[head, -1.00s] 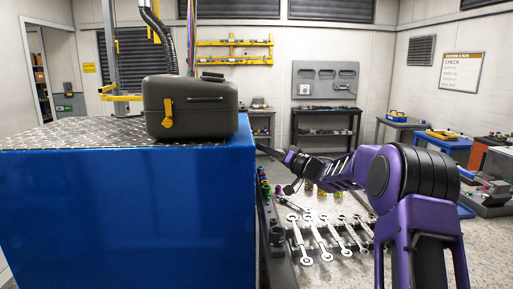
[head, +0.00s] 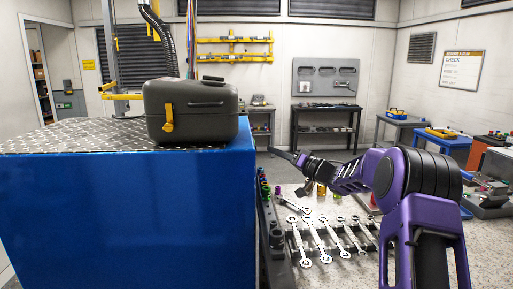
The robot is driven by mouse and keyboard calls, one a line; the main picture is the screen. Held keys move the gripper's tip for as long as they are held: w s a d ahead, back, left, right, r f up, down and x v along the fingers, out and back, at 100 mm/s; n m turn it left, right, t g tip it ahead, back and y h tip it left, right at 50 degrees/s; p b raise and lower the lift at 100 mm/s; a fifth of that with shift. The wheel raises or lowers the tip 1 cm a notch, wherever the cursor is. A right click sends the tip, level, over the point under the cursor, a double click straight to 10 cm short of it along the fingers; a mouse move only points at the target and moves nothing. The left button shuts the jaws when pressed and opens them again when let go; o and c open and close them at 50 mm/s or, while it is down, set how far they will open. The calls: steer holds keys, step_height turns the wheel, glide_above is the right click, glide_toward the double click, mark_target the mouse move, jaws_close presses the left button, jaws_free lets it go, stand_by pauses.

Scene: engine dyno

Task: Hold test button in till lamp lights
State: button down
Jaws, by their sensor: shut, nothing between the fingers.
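My gripper (head: 273,151) is at the left end of my purple and black arm, just right of the blue cabinet (head: 130,220) in the head view. It looks shut and empty, with a small gap showing between its tip and the cabinet's right edge. Its fingers are small and dark. I cannot make out the test button or the lamp. The cabinet's right-hand face is turned away from view, so anything on it is hidden.
A grey-green case (head: 190,110) with a yellow latch sits on the cabinet's tread-plate top. Several wrenches (head: 318,240) lie in a rack on the bench below my arm. Dark workbench (head: 325,108) and grey pegboard (head: 326,77) stand behind. Open floor lies between.

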steer(key=shift+d+p, duration=0.45)
steer(key=shift+d, duration=1.15)
